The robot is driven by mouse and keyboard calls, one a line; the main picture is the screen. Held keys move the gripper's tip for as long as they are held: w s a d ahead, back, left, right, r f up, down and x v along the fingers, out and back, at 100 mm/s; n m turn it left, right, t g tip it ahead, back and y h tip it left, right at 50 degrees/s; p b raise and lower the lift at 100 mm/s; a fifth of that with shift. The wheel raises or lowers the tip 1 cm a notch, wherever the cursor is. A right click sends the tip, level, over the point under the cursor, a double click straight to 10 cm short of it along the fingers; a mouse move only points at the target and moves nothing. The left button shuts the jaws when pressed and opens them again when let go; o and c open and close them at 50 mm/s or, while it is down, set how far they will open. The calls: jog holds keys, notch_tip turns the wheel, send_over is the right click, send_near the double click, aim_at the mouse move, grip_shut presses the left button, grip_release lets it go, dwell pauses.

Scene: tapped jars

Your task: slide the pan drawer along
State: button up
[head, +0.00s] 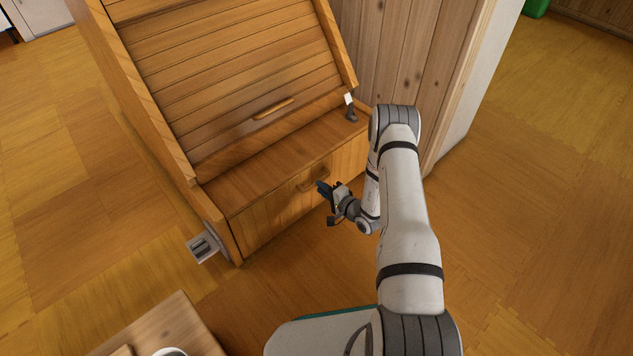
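The drawer (266,213) is the plain wooden front low on a slatted wooden cabinet (215,75). It looks flush with the cabinet. A curved wooden handle (312,180) sits on the drawer front, right of its middle. My gripper (323,188) is at the right end of this handle, its dark fingers pointing left toward it. The fingertips overlap the handle in the picture. Whether they touch or enclose it, and how wide they are apart, is too small to tell.
A slatted shutter with its own handle (273,108) slopes above the ledge. A small dark item with a white tag (351,112) stands at the ledge's right end. A grey-white box (203,247) juts from the cabinet's left side. A wooden table (170,325) is lower left. Floor before the drawer is clear.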

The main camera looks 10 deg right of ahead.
jog(key=shift+v, duration=1.45)
jog(key=shift+f, duration=0.1)
